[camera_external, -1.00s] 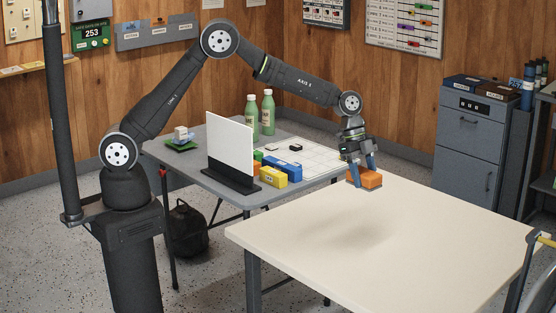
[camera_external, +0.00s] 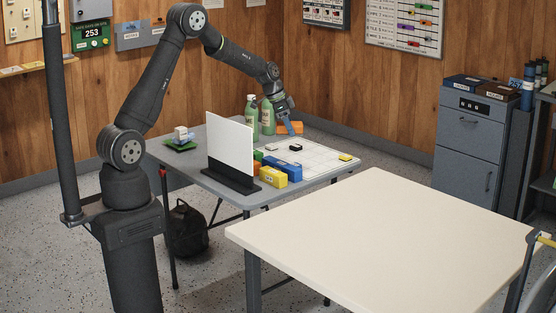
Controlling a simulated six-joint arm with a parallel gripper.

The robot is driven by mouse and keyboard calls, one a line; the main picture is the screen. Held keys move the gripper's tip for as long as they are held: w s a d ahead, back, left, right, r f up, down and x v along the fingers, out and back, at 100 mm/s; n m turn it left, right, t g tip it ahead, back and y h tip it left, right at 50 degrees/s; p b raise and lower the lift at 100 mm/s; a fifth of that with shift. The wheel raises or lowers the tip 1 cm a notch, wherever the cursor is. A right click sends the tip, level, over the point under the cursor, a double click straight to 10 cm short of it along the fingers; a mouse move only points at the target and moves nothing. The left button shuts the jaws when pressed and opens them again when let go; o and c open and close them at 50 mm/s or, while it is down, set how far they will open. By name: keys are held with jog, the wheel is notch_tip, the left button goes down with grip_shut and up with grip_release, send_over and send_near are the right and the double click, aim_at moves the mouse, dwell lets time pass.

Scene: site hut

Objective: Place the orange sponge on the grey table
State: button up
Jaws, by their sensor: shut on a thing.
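My gripper (camera_external: 289,121) is over the back right part of the grey table (camera_external: 213,185), just right of the green bottles. It is shut on the orange sponge (camera_external: 291,128), which is partly hidden behind the fingers. From this view I cannot tell whether the sponge touches the surface or hangs above it. The grey table stands behind the cream table.
Two green bottles (camera_external: 267,117) stand left of my gripper. A white upright panel (camera_external: 230,147), a yellow block (camera_external: 272,177), a blue block (camera_external: 289,170) and a white grid sheet (camera_external: 315,158) are on the grey table. The cream table (camera_external: 380,240) is bare.

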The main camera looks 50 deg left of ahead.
jog(key=s+a+n+y, duration=0.1)
jog(key=s+a+n, duration=0.2)
jog(key=a, duration=0.8)
jog(key=s+a+n+y, duration=0.1)
jog(key=s+a+n, duration=0.15)
jog(key=a, duration=0.85)
jog(key=n+t+y, duration=0.1)
jog(key=n, duration=0.3)
send_over(191, 159)
jog(key=f, duration=0.8)
jog(key=s+f, duration=0.1)
jog(key=f, duration=0.3)
jog(key=shift+f, duration=2.15)
jog(key=shift+f, duration=0.15)
jog(key=o, duration=0.9)
jog(key=shift+o, duration=0.2)
